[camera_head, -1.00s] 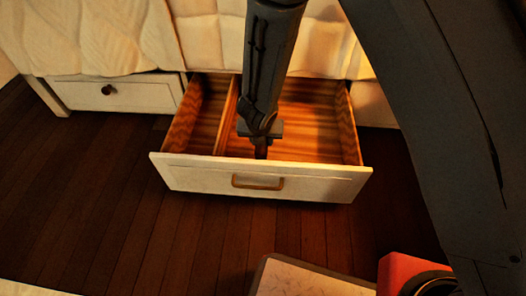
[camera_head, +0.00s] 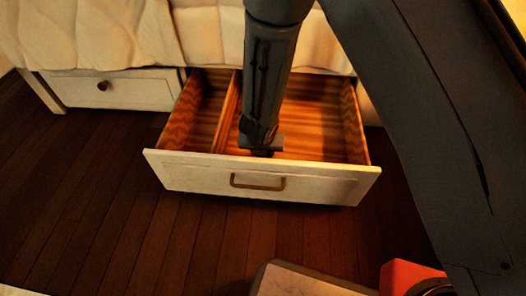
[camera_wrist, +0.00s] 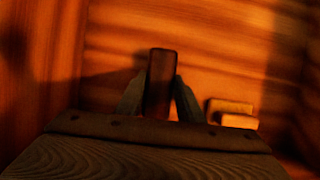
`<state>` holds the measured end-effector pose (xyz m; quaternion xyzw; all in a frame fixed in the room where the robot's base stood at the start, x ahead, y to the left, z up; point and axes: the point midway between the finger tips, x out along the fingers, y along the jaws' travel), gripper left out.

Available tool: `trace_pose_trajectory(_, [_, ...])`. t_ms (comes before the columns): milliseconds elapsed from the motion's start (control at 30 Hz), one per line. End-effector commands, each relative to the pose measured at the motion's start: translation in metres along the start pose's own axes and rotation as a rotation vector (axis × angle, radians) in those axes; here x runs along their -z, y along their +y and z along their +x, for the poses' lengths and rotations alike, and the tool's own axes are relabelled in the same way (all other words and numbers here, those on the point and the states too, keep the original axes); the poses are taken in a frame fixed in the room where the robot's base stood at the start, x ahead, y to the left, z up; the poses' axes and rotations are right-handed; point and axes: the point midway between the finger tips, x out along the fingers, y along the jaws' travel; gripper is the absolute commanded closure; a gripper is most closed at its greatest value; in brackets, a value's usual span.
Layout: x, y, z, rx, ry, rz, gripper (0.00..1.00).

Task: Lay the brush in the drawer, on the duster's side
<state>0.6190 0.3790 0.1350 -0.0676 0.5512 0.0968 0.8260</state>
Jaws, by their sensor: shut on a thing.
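The open drawer (camera_head: 262,178) has a light front with a brass handle and a wooden inside. A divider (camera_head: 228,112) splits it into a narrow left and a wide right compartment. My gripper (camera_head: 262,151) reaches down into the right compartment, close behind the front panel, which hides the fingertips. In the wrist view, my gripper (camera_wrist: 160,100) is shut on a dark brown upright piece, seemingly the brush (camera_wrist: 161,75). A small tan thing (camera_wrist: 232,113) lies just right of the fingers; I cannot tell whether it is the duster.
The bed with a pale quilt (camera_head: 90,35) stands above the drawer. A closed drawer (camera_head: 110,91) is at the left. A pale board (camera_head: 305,282) and a red thing (camera_head: 408,275) are at the bottom. The narrow left compartment looks empty where visible.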

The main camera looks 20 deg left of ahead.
Motion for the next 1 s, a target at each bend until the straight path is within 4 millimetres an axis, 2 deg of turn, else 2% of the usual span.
trace_pose_trajectory(133, [0.001, 0.0, 0.004, 0.0, 0.0, 0.0, 0.94])
trace_pose_trajectory(167, [0.001, 0.0, 0.003, 0.0, 0.0, 0.0, 0.61])
trace_pose_trajectory(233, [0.001, 0.0, 0.003, 0.0, 0.0, 0.0, 0.49])
trace_pose_trajectory(267, [0.001, 0.0, 0.003, 0.0, 0.0, 0.0, 0.47])
trace_pose_trajectory(667, [0.0, 0.0, -0.001, 0.0, 0.001, 0.0, 0.47])
trace_pose_trajectory(767, [-0.001, 0.0, -0.016, -0.001, 0.0, 0.0, 0.47])
trace_pose_trajectory(1000, [-0.002, 0.0, -0.069, -0.001, -0.001, 0.001, 0.47])
